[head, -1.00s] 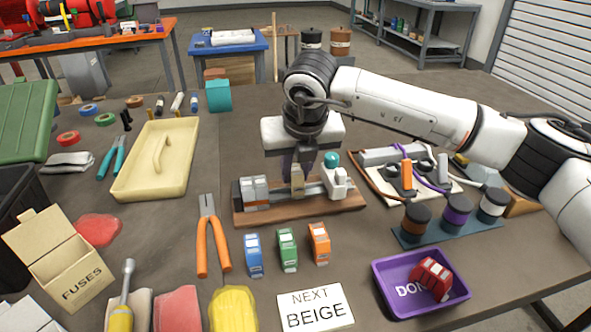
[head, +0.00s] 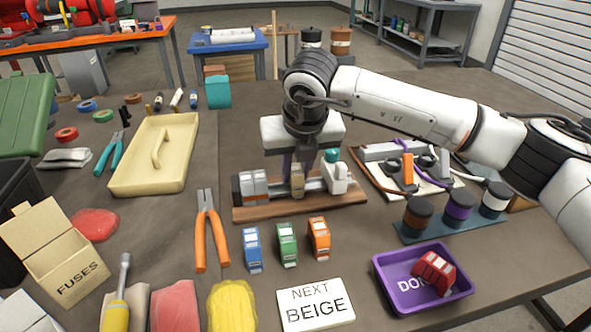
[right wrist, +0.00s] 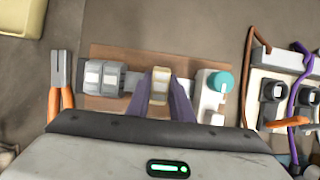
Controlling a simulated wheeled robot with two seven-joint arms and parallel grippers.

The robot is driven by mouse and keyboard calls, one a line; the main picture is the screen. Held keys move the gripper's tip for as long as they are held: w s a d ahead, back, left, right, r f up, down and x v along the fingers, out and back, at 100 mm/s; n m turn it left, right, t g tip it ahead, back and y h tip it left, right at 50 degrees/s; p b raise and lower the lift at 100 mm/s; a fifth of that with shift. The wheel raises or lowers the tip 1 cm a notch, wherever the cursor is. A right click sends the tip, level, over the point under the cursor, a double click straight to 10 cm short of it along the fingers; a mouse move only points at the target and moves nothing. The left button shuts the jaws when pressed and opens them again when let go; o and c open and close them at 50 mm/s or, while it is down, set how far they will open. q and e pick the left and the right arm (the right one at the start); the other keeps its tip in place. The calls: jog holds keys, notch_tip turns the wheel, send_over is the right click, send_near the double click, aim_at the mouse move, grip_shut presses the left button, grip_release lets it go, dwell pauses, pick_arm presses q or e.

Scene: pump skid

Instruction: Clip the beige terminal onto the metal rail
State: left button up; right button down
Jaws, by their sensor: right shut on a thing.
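The beige terminal (head: 297,182) is between the fingers of my right gripper (head: 297,172), which is shut on it. It is upright at the metal rail (head: 316,185), between the grey-and-white terminals (head: 253,186) on the left and a white block with a teal knob (head: 334,176) on the right. In the right wrist view the beige terminal (right wrist: 160,86) sits between the purple fingers, in line with the rail (right wrist: 131,82). I cannot tell whether it is fully seated, as its underside is hidden. My left gripper is not in view.
The rail is on a wooden board (head: 300,212). Blue (head: 252,250), green (head: 287,245) and orange (head: 319,239) terminals stand in front, with a "NEXT BEIGE" card (head: 315,304). A purple tray (head: 385,285) holds a red terminal. Orange-handled pliers (head: 210,238) lie left.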

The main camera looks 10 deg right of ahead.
jog(key=shift+f, duration=0.2)
jog(key=c, duration=1.5)
grip_release()
